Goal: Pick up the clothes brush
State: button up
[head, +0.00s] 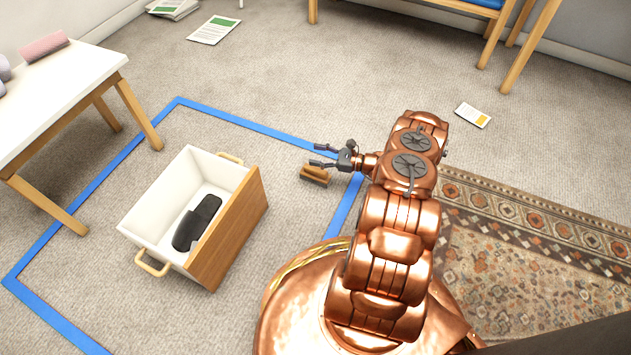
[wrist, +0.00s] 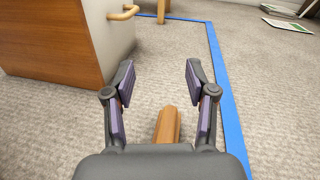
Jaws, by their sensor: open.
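The clothes brush (head: 314,174) is a small brown wooden piece lying on the carpet, right of the drawer-like box and inside the blue tape line. In the wrist view the brush (wrist: 167,126) shows low in the middle, its near end hidden behind my gripper body. My gripper (head: 318,156) is open and empty. In the wrist view its two fingers (wrist: 157,88) stand apart, with the brush below and between them. In the head view the gripper appears just above the brush; I cannot tell the exact height gap.
A white box with a wooden front (head: 232,235) holds a dark object (head: 197,224). Blue tape (head: 250,124) marks the floor. A white table (head: 60,90) stands left, a patterned rug (head: 530,235) lies right. Papers (head: 214,30) lie at the back. Carpet around the brush is clear.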

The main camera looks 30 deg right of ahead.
aim_at(312, 167)
jog(key=s+d+f+m+h+b, duration=0.1)
jog(key=f, duration=0.2)
jog(key=s+d+f+m+t, duration=0.1)
jog(key=f, duration=0.2)
jog(key=s+d+f+m+t+h+b, duration=0.1)
jog(key=f, duration=0.3)
jog(key=shift+d+f+h+b, duration=0.1)
jog(key=shift+d+h+b, duration=0.2)
jog(key=shift+d+b, duration=0.05)
jog(key=shift+x, duration=1.3)
jog(key=b+x, duration=0.3)
jog(key=x, duration=0.1)
jog(key=shift+a+f, duration=0.1)
jog(key=shift+w+a, duration=0.25)
jog(key=shift+w, duration=0.15)
grip_shut()
